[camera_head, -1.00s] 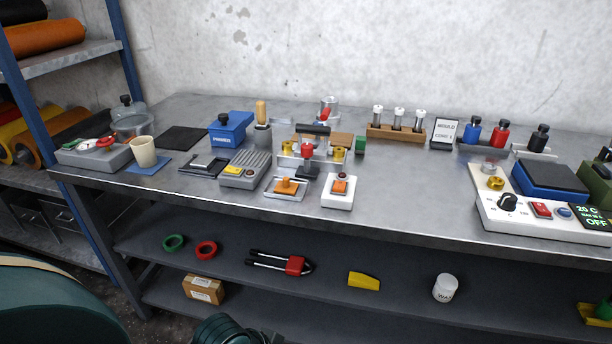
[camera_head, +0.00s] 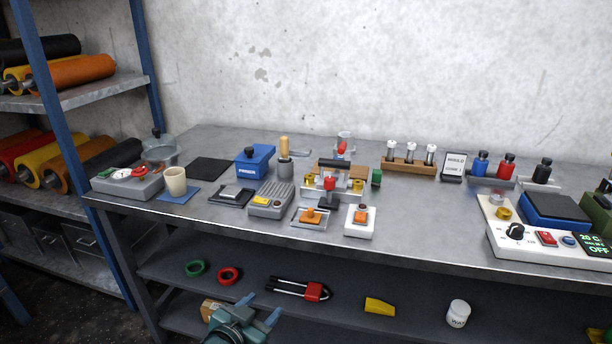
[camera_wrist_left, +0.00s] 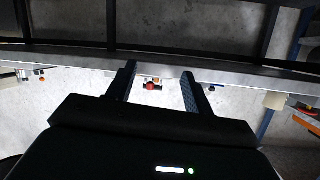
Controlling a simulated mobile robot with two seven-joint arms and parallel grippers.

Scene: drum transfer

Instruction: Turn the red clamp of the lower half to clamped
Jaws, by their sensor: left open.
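A small mould-like assembly with a black-topped bar (camera_head: 336,163) and brass knobs stands mid-table. A red knob (camera_head: 329,183) is at its front, on a dark part. A second red piece (camera_head: 341,149) shows behind it. I cannot tell which is the lower half's clamp or how it is turned. My left gripper (camera_head: 259,308) is open and empty, in front of the bench and below the tabletop in the picture. In the left wrist view, a small red knob (camera_wrist_left: 151,87) shows far off between the open fingers (camera_wrist_left: 159,88). My right gripper is not in view.
In front of the assembly are an orange-knobbed plate (camera_head: 311,217) and a white block (camera_head: 361,220). A grey ribbed box (camera_head: 271,201) stands left.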

